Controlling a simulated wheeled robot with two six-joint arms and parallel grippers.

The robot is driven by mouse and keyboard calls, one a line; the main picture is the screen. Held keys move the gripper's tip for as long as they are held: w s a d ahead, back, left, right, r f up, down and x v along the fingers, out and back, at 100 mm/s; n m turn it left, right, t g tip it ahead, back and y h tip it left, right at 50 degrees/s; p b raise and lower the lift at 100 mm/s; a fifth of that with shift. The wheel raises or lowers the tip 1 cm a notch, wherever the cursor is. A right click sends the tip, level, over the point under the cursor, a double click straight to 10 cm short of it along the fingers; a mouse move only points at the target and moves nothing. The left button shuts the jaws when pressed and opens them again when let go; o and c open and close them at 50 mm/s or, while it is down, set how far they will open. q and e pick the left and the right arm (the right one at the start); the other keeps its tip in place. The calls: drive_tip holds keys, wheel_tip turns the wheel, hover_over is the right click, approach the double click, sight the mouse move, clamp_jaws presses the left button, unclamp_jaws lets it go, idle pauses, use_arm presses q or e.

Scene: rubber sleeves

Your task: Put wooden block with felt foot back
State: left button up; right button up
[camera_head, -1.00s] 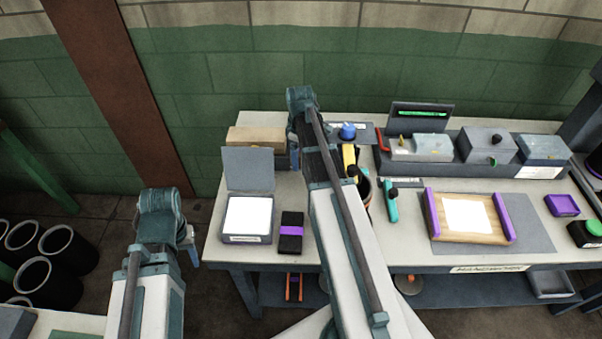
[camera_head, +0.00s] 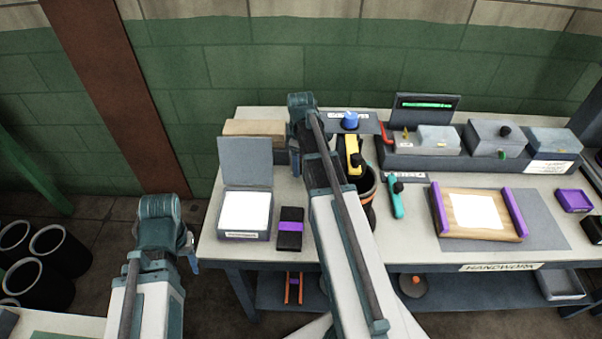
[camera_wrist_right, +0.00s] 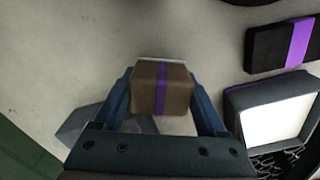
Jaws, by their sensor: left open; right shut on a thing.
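In the right wrist view, my right gripper (camera_wrist_right: 160,98) is shut on a brown wooden block (camera_wrist_right: 146,90) with a purple stripe. A thin pale edge shows along the block's far side. In the head view my right arm covers this gripper, and a tan block (camera_head: 251,127) shows beside the arm, behind the raised lid. I cannot tell whether it is the held block or whether it touches the bench. My left gripper (camera_head: 191,250) is open and empty, low at the left in front of the bench; its fingers show only partly.
An open grey box (camera_head: 245,213) with a white pad and a black block with a purple band (camera_head: 290,229) stand at the bench's left. Black bins (camera_head: 60,248) stand on the floor.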

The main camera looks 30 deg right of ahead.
sight(301, 170)
drive_tip(key=shift+f+b, duration=1.65)
drive_tip(key=shift+f, duration=0.15)
drive_tip(key=shift+f, duration=0.25)
drive_tip(key=o, duration=1.2)
drive_tip(key=shift+r, duration=0.1)
drive_tip(key=shift+o, duration=0.2)
drive_tip(key=shift+r, duration=0.1)
wheel_tip(301, 170, up, 12)
drive_tip(key=p, duration=1.2)
drive_tip(key=shift+r, duration=0.1)
drive_tip(key=shift+a, duration=0.1)
